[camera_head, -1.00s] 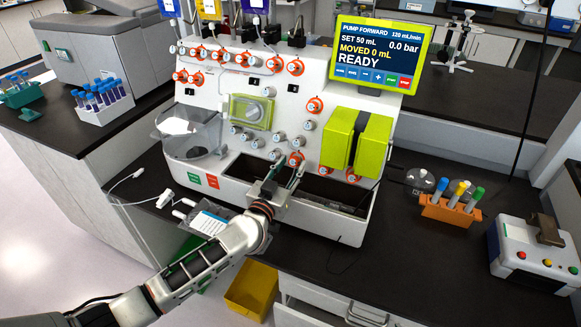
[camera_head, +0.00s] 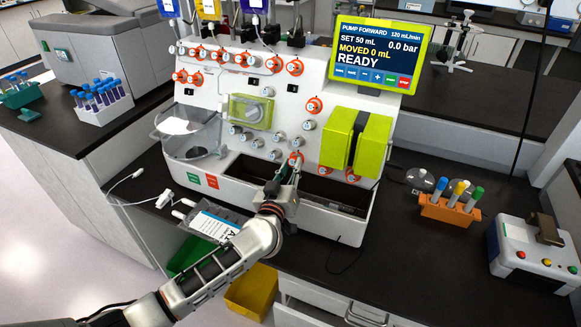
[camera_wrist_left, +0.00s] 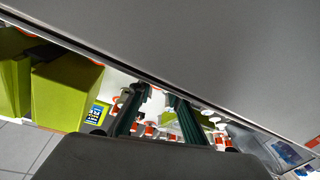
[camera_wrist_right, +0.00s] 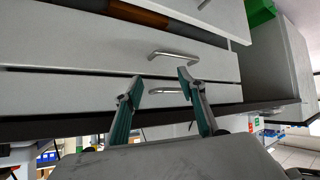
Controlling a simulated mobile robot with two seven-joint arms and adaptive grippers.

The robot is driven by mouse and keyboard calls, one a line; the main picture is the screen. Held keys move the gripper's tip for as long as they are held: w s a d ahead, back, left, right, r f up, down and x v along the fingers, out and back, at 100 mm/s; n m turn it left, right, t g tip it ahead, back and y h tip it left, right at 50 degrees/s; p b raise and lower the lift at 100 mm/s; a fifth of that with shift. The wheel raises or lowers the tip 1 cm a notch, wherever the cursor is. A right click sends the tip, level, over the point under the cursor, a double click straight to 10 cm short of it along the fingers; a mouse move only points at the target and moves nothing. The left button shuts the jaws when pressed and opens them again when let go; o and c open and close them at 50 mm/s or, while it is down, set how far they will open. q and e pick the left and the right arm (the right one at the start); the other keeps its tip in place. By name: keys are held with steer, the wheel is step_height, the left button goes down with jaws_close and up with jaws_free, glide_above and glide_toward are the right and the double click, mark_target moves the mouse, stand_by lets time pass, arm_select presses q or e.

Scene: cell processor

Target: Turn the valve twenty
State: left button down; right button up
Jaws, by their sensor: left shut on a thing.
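The white cell processor (camera_head: 240,75) carries several round valve knobs, many with orange rings. One orange-ringed valve (camera_head: 296,158) sits low on the panel, just above the front trough; its number is too small to read. My left gripper (camera_head: 290,170) reaches up from below and is shut on this valve, partly covering it. The left wrist view shows its two dark green fingers (camera_wrist_left: 159,96) with a gap between them; the held part is unclear there. My right gripper (camera_wrist_right: 160,77) shows only in its own wrist view, open and empty, facing drawer fronts.
A lime-green pump block (camera_head: 358,140) stands right of the valve, under the screen (camera_head: 380,53). A clear bowl (camera_head: 190,132) juts out at the left. A labelled bag (camera_head: 213,222) lies in front. An orange tube rack (camera_head: 447,210) stands at right.

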arm_select(q)
steer(key=shift+d+n+y, duration=0.15)
steer(key=shift+n+y, duration=0.45)
steer(key=shift+n, duration=1.4)
steer(key=c, duration=1.9)
jaws_free()
steer(key=s, duration=0.8)
steer(key=s+a+r, duration=0.1)
steer(key=s, duration=0.3)
